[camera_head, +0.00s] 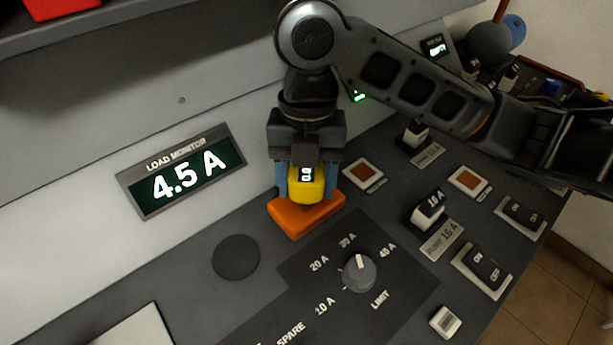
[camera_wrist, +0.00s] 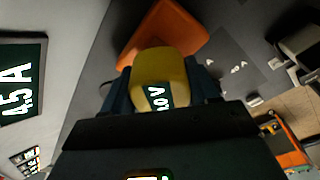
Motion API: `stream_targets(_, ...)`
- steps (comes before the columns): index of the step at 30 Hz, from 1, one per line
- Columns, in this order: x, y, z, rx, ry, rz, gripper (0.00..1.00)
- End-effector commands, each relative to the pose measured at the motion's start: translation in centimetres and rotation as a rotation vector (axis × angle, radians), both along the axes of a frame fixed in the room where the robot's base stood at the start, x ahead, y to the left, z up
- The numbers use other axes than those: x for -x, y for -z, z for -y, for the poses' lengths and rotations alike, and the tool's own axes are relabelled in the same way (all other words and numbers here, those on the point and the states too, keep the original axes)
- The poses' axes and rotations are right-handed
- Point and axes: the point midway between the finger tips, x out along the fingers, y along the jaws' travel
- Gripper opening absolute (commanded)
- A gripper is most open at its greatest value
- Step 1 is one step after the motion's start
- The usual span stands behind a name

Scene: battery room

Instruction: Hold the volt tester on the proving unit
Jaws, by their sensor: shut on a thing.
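The yellow volt tester (camera_head: 306,186) is upright in my gripper (camera_head: 307,180), between its two blue-grey fingers. It also shows in the wrist view (camera_wrist: 160,78), with a small lit display that appears to end in "0 V". The orange proving unit (camera_head: 303,216) lies on the dark panel directly beneath the tester. It shows behind the tester in the wrist view (camera_wrist: 165,35). The tester's lower end looks to be at the top of the unit, but I cannot tell whether they touch.
A load monitor (camera_head: 185,178) on the back wall reads 4.5 A. A round dark pad (camera_head: 236,257) lies left of the unit. A limit knob (camera_head: 359,272) stands in front. Switches (camera_head: 482,268) and a plugged block (camera_head: 428,211) are at the right.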

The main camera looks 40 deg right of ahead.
Motion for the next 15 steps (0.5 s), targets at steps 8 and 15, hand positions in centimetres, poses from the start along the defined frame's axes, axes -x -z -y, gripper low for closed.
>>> stream_targets(8, 0.0, 0.31, 0.0, 0.0, 0.0, 0.0, 0.35)
stream_targets(15, 0.0, 0.58, 0.0, 0.0, 0.0, 0.0, 0.35)
